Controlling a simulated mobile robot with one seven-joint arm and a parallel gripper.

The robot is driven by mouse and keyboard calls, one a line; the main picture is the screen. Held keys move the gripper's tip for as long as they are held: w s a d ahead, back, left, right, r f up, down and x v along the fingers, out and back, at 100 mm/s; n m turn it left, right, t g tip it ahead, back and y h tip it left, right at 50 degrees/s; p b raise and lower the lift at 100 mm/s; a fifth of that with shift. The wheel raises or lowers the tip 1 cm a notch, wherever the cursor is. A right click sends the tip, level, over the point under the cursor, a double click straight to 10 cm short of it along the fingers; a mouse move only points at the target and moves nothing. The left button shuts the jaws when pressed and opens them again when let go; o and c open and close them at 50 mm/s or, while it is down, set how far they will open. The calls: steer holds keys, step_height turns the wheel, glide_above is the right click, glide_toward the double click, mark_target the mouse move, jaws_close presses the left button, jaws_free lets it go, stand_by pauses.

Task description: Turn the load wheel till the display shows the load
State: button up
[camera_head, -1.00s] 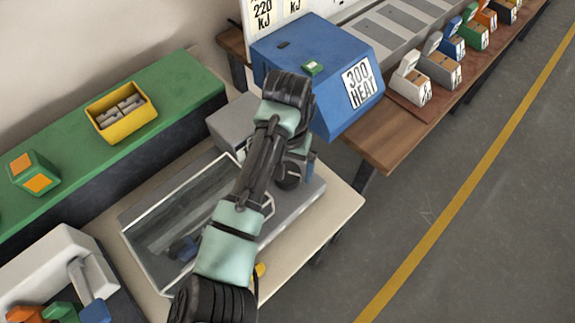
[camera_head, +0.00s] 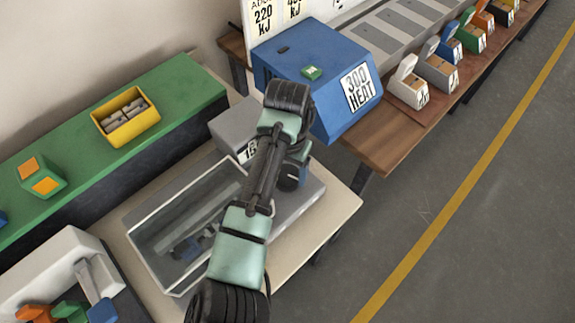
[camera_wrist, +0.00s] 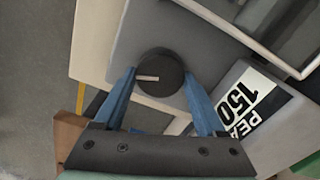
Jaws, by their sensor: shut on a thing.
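The load wheel (camera_wrist: 148,66) is a dark round knob with a pale line across its face, in the wrist view at upper centre. My gripper (camera_wrist: 160,82) has its two blue fingers on either side of the wheel, shut on it. A grey box (camera_head: 233,122) carries a black-and-white panel (camera_wrist: 246,100) that reads "150", with "PEA" partly visible. The panel also shows partly in the head view (camera_head: 248,151), where my arm covers the rest.
A clear-lidded case (camera_head: 165,225) stands on the pale table (camera_head: 336,211) left of my arm. A large blue machine (camera_head: 310,55) stands behind my arm. A green bench (camera_head: 75,130) with a yellow bin (camera_head: 127,133) is at left. The floor at right is free.

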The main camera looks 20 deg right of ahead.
mark_target(288, 174)
steer(key=o, duration=1.3)
step_height(288, 174, up, 13)
steer(key=shift+p, duration=1.2)
